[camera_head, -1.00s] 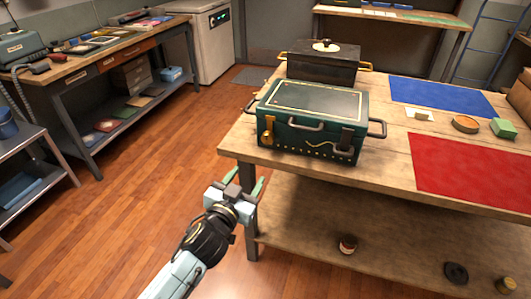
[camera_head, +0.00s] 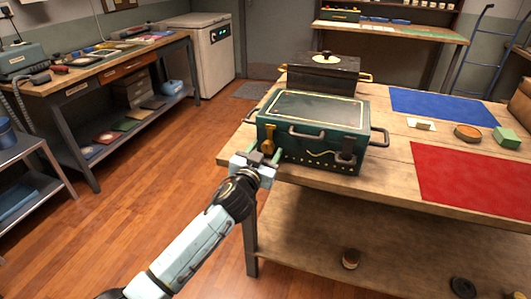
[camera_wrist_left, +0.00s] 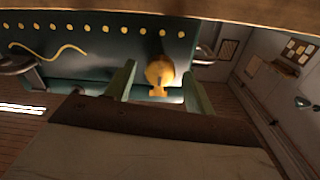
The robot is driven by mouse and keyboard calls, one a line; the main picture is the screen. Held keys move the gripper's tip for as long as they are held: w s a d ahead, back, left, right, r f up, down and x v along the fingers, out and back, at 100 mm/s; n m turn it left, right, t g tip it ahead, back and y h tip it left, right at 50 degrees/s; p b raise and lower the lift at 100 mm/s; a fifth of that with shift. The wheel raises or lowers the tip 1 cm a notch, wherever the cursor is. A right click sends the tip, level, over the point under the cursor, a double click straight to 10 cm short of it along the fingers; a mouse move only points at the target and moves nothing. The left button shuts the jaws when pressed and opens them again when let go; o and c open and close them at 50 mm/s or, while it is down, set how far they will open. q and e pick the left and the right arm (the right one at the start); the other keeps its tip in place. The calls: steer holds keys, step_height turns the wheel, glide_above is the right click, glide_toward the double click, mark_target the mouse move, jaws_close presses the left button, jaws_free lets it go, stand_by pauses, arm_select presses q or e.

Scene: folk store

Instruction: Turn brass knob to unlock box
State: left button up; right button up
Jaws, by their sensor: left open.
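The dark green box (camera_head: 312,118) stands at the left end of the wooden table, with handles on its front and sides. In the left wrist view the knob (camera_wrist_left: 159,72) shows between my fingers. My left gripper (camera_head: 262,157) is open just in front of the knob. Its two green fingers (camera_wrist_left: 158,88) stand on either side of the knob, and I see no clear contact. My right gripper is not in view.
The wooden table (camera_head: 390,185) carries a black lidded box (camera_head: 322,75) behind the green one. A blue mat (camera_head: 440,103), a red mat (camera_head: 470,180), a round dish (camera_head: 467,132) and a green block (camera_head: 507,138) lie to the right. Floor to the left is clear.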

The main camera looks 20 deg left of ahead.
arm_select(q)
steer(key=shift+w, duration=0.35)
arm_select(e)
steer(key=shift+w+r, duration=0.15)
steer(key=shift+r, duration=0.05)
arm_select(q)
steer(key=shift+c, duration=0.3)
steer(key=c, duration=0.9)
